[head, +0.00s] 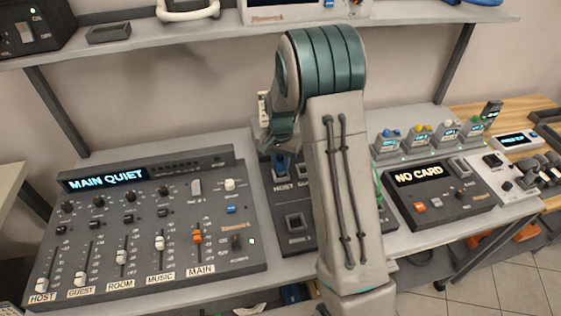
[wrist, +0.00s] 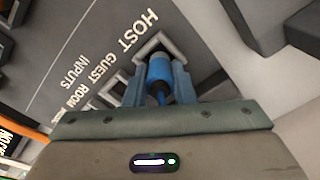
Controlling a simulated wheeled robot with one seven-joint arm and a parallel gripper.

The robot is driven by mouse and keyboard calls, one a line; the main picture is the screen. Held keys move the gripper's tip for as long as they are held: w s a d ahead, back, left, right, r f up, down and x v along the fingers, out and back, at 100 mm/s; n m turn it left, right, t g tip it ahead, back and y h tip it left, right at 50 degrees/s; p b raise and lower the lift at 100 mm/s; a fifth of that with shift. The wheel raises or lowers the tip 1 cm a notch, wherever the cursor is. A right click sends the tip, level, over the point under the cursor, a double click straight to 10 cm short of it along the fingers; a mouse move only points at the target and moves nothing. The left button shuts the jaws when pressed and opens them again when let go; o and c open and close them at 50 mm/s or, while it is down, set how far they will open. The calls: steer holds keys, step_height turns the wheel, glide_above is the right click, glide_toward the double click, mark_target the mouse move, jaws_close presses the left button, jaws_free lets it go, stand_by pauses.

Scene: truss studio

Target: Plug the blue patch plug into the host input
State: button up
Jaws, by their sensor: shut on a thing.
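The blue patch plug (wrist: 160,70) is between the fingers of my gripper (wrist: 160,88) in the wrist view, and my gripper is shut on it. The plug's tip is at the square-framed host input (wrist: 150,43), beside the word HOST on the dark patch panel (wrist: 75,50). I cannot tell how deep the tip sits in the socket. In the head view my gripper (head: 281,150) is low over the upper left of the patch panel (head: 268,192), and the blue plug (head: 280,166) shows just below it. My arm hides much of the panel there.
A mixing desk (head: 150,225) reading MAIN QUIET stands to the left. A box reading NO CARD (head: 437,195) stands to the right, with several small coloured-top units (head: 420,137) behind it. A shelf (head: 190,35) runs above at the back.

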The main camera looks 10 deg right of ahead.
mark_target(281, 160)
steer(key=shift+f+b, duration=0.6)
steer(key=shift+f, duration=0.05)
stand_by(0.4)
steer(key=o, duration=0.7)
steer(key=shift+r, duration=0.15)
steer(key=shift+r+p, duration=3.55)
steer(key=shift+r, duration=1.85)
